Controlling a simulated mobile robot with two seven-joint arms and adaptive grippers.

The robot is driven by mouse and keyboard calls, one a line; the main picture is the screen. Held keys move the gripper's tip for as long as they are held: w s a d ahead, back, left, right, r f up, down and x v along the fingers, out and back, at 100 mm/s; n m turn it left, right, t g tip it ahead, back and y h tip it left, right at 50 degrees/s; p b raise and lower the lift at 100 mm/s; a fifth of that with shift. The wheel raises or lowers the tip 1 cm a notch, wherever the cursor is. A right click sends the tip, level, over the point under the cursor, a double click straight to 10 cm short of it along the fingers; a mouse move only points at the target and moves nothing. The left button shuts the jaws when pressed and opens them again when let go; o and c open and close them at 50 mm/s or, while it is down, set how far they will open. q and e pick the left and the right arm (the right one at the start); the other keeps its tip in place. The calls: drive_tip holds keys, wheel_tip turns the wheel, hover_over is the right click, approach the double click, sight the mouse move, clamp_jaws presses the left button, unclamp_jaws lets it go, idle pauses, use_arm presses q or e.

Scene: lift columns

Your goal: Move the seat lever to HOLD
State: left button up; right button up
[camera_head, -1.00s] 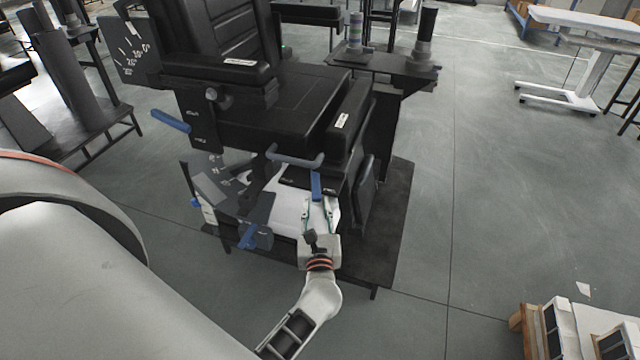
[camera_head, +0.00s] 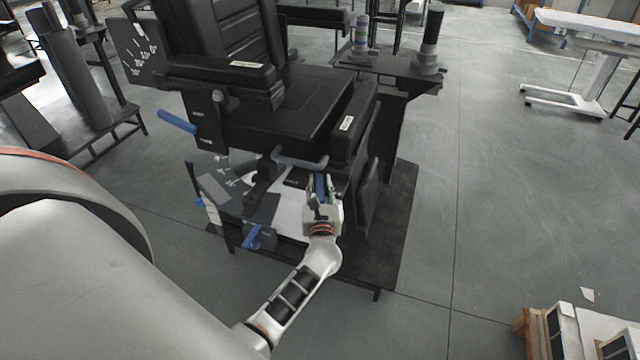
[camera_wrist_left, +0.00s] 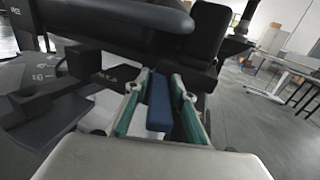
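A black chair with a high back has several blue levers. One blue lever (camera_head: 321,186) hangs below the front of its seat (camera_head: 290,105). My left gripper (camera_head: 322,186) is around that lever. In the left wrist view the blue lever (camera_wrist_left: 159,101) stands between the two teal-padded fingers (camera_wrist_left: 158,105), with a narrow gap visible on each side, so the gripper looks open. I cannot read a HOLD mark near this lever. My right gripper is not in view.
A curved grey-blue bar (camera_head: 299,161) crosses just above the gripper. Other blue levers sit at the chair's left side (camera_head: 177,122) and low at the front left (camera_head: 253,237). A dark marked plate (camera_head: 222,178) is left of the gripper.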

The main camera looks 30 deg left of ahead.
use_arm(q)
clamp_jaws()
